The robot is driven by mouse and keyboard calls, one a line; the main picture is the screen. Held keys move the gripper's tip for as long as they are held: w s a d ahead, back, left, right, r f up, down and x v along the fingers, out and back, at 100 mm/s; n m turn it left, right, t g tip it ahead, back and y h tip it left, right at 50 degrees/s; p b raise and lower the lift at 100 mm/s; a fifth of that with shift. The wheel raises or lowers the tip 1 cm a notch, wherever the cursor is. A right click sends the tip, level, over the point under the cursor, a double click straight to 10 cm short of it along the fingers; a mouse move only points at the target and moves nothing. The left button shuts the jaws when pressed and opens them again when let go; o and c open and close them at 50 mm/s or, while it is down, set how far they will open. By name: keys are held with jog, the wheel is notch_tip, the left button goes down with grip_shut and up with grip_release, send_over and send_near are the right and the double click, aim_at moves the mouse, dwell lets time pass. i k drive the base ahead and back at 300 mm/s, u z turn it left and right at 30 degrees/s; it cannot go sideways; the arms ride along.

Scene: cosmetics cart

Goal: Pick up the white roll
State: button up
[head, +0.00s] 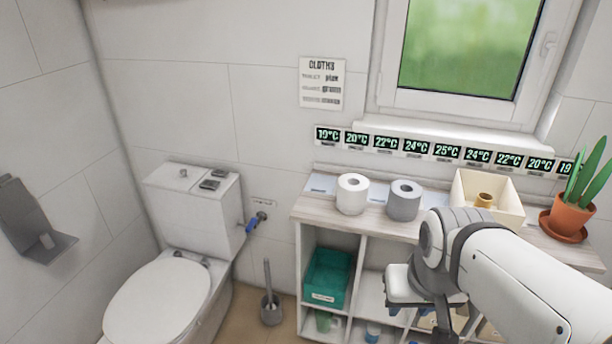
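The white roll (353,194) stands upright on the left part of the shelf top, its core hole facing up. A grey roll (404,201) stands upright just to its right, with a small gap between them. My gripper (447,322) is at the lower right, in front of the shelf, lower in the picture than both rolls and to their right. It is apart from the white roll. Its fingertips are small, dark and partly hidden, so I cannot tell whether they are open.
A cream box (462,195) with a brown core inside and a potted plant (571,215) stand on the right of the shelf top (322,208). A teal bin (327,277) sits in a compartment below. A toilet (160,300) and a brush (270,305) are to the left.

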aim_at(353, 189)
jog(key=u, duration=0.1)
jog(key=i, duration=1)
jog(key=u, duration=0.05)
